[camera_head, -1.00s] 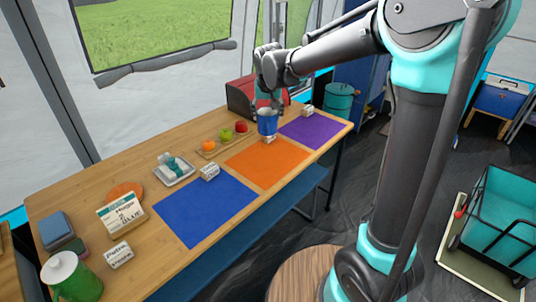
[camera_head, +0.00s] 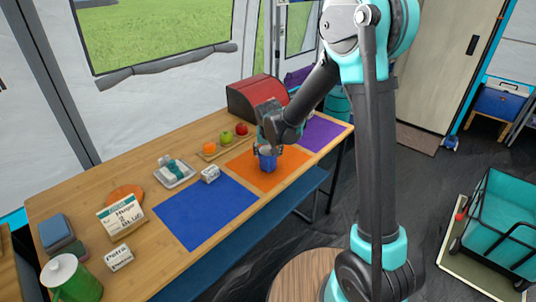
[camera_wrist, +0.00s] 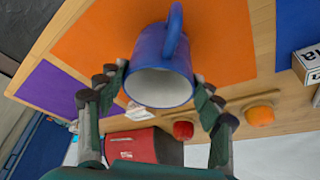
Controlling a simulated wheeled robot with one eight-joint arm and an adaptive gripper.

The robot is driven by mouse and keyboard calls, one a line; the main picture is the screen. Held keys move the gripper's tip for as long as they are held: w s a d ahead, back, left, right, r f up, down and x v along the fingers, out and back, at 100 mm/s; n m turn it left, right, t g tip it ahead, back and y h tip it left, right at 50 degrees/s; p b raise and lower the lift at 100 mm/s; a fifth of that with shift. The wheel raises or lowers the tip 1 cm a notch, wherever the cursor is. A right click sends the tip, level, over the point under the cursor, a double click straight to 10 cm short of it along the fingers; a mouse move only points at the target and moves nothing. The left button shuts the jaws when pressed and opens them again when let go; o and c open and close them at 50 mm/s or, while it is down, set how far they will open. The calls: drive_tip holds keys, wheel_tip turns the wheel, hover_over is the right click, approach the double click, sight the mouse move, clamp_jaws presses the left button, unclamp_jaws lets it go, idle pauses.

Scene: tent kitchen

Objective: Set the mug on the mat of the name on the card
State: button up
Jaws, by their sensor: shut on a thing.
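My gripper (camera_head: 266,150) is shut on the blue mug (camera_head: 267,163), over the orange mat (camera_head: 241,166). In the wrist view the fingers (camera_wrist: 162,82) clasp the mug (camera_wrist: 160,85) from both sides, with its handle at the top and its mouth towards the camera. I cannot tell whether the mug touches the mat. The blue mat (camera_head: 205,212) lies to the left and the purple mat (camera_head: 322,134) to the right. The card (camera_head: 121,216) stands at the left; it seems to read "Hugo" and "BLUE", with a small mark between.
A name block (camera_head: 120,257) reading "Petra" sits before the card, and another block (camera_head: 210,174) stands behind the blue mat. A green jug (camera_head: 75,283) stands front left.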

drive_tip(key=shift+f, duration=0.3)
drive_tip(key=shift+f, duration=0.1)
drive_tip(key=o, duration=1.4)
drive_tip(key=a+v, duration=0.1)
drive_tip(key=v, duration=1.1)
drive_tip(key=s+d+f, duration=0.1)
drive_tip(key=s+d, duration=0.2)
drive_tip(key=d, duration=0.4)
drive_tip(key=s+d+f, duration=0.1)
drive_tip(key=s+d, duration=0.3)
drive_tip(key=d, duration=0.4)
drive_tip(key=s+d+f, duration=0.3)
drive_tip(key=s+d, duration=0.2)
drive_tip(key=s, duration=0.2)
drive_tip(key=s+d+f+m, duration=0.1)
drive_tip(key=s+d+f, duration=0.2)
drive_tip(key=s+d, duration=0.3)
drive_tip(key=shift+s+d+f+h, duration=0.25)
drive_tip(key=shift+s+d+h, duration=0.05)
drive_tip(key=shift+s, duration=0.6)
